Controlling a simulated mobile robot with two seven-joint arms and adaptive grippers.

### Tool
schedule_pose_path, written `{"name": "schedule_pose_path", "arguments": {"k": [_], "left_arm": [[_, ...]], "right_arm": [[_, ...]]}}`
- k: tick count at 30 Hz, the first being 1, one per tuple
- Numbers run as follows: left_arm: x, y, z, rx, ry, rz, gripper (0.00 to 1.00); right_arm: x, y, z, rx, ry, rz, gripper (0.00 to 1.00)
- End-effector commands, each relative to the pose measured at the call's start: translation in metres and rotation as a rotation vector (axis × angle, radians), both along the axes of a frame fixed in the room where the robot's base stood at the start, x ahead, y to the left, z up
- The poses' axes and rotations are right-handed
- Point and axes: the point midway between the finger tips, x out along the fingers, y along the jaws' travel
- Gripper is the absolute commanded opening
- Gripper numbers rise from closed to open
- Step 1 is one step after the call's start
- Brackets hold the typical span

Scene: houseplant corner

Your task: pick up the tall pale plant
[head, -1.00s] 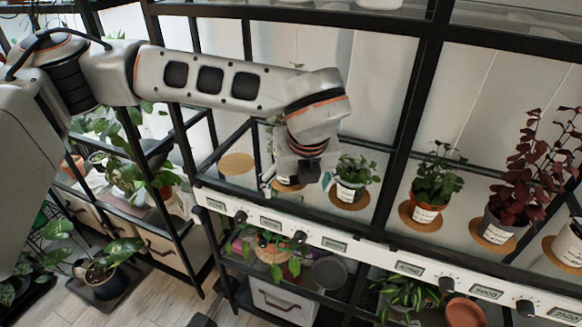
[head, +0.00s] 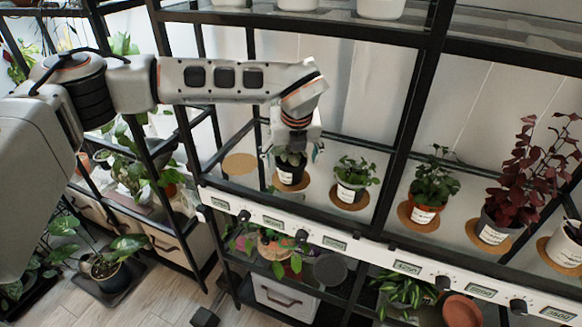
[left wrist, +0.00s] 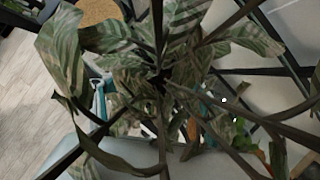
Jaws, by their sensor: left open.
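A leafy plant in a dark pot with a white label (head: 290,173) stands on a round cork mat on the shelf; its top is partly hidden by my left gripper. My left gripper (head: 291,154) is open, pointing down just above and around this plant's leaves; I see nothing held. In the left wrist view pale green striped leaves (left wrist: 140,50) fill much of the picture, close to the camera, with teal finger parts (left wrist: 99,103) behind them. Whether the fingers touch the leaves cannot be told. My right gripper is not in view.
A small green plant (head: 352,172) stands just right of the gripper. Further right are a plant in an orange pot (head: 424,205) and a dark red plant (head: 530,165). An empty cork mat (head: 239,164) lies to the left. Black frame bars surround the shelf.

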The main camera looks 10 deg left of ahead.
Motion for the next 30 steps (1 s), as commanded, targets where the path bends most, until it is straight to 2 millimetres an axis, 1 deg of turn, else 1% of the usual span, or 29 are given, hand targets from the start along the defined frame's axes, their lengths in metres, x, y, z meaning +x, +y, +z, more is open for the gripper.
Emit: {"name": "schedule_pose_path", "arguments": {"k": [4,11,14,15,16,17,26,30], "left_arm": [[0.0049,0.0015,-0.0095,-0.001,-0.002,0.001,0.76],[0.0054,0.0017,-0.0111,-0.001,-0.003,0.000,0.76],[0.0053,0.0017,-0.0110,-0.001,-0.002,0.001,0.52],[0.0052,0.0017,-0.0110,-0.001,-0.002,0.001,0.42],[0.0052,0.0017,-0.0110,-0.001,-0.002,0.001,0.34],[0.0052,0.0017,-0.0110,-0.001,-0.002,0.001,0.32],[0.0055,0.0017,-0.0100,-0.001,-0.004,0.001,0.32],[0.0056,0.0016,-0.0050,-0.001,-0.004,0.001,0.32]], "right_arm": [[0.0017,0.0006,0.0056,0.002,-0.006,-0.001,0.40],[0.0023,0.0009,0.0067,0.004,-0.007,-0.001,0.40],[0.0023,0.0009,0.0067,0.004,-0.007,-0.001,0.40],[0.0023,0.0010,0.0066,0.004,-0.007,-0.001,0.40],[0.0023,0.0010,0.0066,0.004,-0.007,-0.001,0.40],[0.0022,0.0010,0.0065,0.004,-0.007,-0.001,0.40],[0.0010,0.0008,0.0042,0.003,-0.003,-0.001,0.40],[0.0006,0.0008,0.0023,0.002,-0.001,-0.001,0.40]]}}
